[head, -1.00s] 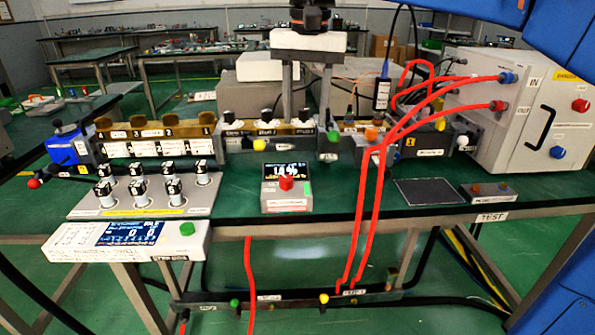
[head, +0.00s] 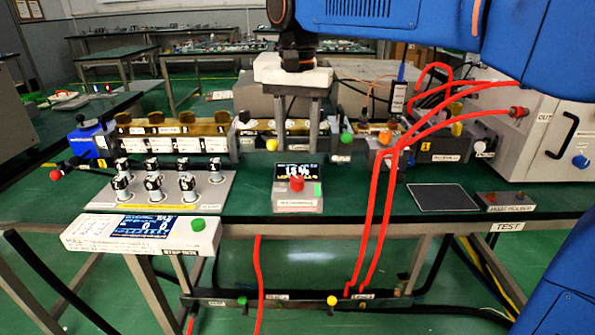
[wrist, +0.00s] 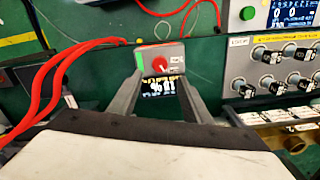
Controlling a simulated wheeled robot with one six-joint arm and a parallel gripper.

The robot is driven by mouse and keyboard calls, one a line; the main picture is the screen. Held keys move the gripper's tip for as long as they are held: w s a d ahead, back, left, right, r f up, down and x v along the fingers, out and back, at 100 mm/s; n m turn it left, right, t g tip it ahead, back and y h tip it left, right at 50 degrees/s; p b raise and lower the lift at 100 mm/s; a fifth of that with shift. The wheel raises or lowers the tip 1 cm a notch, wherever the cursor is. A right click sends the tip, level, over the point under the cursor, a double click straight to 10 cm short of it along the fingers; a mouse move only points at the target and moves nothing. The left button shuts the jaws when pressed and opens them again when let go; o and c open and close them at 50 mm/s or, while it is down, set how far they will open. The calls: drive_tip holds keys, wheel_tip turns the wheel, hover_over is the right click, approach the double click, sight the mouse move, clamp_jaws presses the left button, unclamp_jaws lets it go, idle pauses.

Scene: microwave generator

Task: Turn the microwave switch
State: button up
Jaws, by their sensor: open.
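A small grey box with a digital display and a red knob (head: 297,184) stands on the green bench near its front edge; I take this knob for the switch. My gripper (head: 299,148) hangs above and behind the box, its two fingers pointing down and apart, with nothing between them. In the wrist view the open gripper (wrist: 163,75) frames the box, and the red knob (wrist: 161,65) shows in the gap between the fingers. I see no contact with the knob. The box's label is too blurred to read.
A panel of black knobs (head: 212,202) and a white display unit (head: 100,235) lie left. Red cables (head: 375,220) run down the bench front at right. A dark square pad (head: 445,198) and a white cabinet (head: 545,150) are farther right.

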sight(297, 177)
wheel_tip(297, 177, down, 8)
drive_tip(key=shift+f, duration=0.2)
idle(0.3)
drive_tip(key=c, duration=1)
